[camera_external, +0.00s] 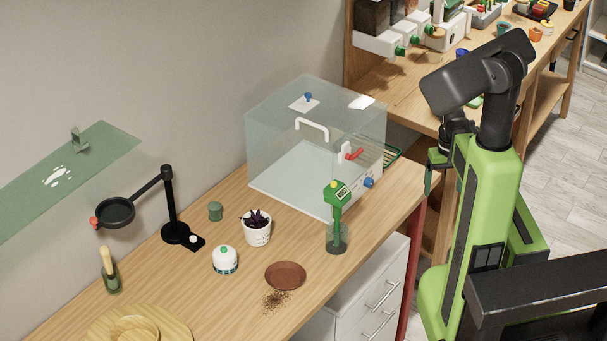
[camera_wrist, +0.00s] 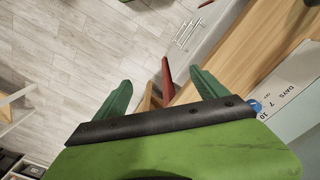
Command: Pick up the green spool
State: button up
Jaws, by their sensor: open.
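The green spool (camera_external: 215,211) is a small dark green cylinder upright on the wooden bench (camera_external: 160,300), in the external view. It stands between the black magnifier stand and the white plant pot. The wrist view does not show it. My gripper (camera_wrist: 161,92) shows two green fingers spread apart with nothing between them. In the external view my gripper (camera_external: 432,170) is partly hidden by my arm, off the bench's right end and far to the right of the spool.
A clear box (camera_external: 300,130) stands at the back of the bench between my arm and the spool. A white pot (camera_external: 257,229) with a dark plant, a white timer-like pot (camera_external: 225,260), a magnifier stand (camera_external: 170,205), a green meter (camera_external: 337,220) and a brown saucer (camera_external: 285,275) surround it.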

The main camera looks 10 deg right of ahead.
jog(key=shift+c, duration=0.2)
jog(key=c, duration=0.4)
jog(key=shift+c, duration=0.2)
